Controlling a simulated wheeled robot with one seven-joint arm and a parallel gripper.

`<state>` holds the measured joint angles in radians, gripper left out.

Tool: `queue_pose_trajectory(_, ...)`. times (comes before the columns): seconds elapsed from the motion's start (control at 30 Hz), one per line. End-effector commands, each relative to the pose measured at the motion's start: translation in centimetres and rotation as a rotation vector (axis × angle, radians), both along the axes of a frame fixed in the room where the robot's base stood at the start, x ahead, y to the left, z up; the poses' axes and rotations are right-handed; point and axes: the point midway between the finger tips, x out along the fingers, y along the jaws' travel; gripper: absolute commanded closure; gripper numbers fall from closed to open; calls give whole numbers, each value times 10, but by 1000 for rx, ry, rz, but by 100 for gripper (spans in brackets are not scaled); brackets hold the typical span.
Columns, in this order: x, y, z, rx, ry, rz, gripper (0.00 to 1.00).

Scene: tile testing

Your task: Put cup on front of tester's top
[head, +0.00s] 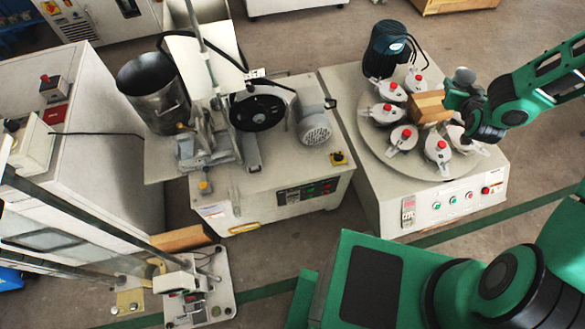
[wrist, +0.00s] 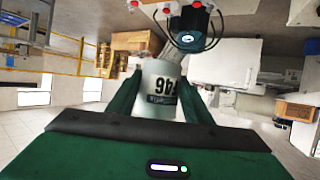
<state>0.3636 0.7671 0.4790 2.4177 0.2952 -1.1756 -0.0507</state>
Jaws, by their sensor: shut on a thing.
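My gripper (head: 460,97) is above the back right of the machine with a round turntable (head: 375,150). In the wrist view its two green fingers (wrist: 160,98) are shut on a pale grey cup (wrist: 158,72). The cup has a dark printed label that looks upside down there. In the head view a small grey rounded piece at the gripper, seemingly the cup (head: 464,76), shows; the rest is hidden. I cannot tell which machine is the tester. The turntable machine has a pale top and a front panel (head: 455,203) with buttons.
Several clamped pots with red knobs (head: 403,137) ring the turntable. A brown block (head: 427,106) appears beside my gripper, and a dark motor (head: 388,50) stands behind. Left is another machine with a grey motor (head: 315,126) and a metal bucket (head: 152,90).

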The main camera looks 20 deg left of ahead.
Motion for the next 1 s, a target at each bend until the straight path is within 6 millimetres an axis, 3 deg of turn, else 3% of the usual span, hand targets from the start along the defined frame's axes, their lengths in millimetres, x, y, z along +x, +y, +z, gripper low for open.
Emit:
queue_pose_trajectory(0.17,0,6,-3,1,1,10,79)
queue_pose_trajectory(0.27,-2,29,-12,2,4,49,79)
queue_pose_trajectory(0.47,-18,118,-44,1,7,198,79)
queue_pose_trajectory(0.67,-54,219,-77,3,3,360,79)
queue_pose_trajectory(0.87,-108,313,-105,10,-4,504,79)
queue_pose_trajectory(1.0,-158,373,-122,15,-6,597,79)
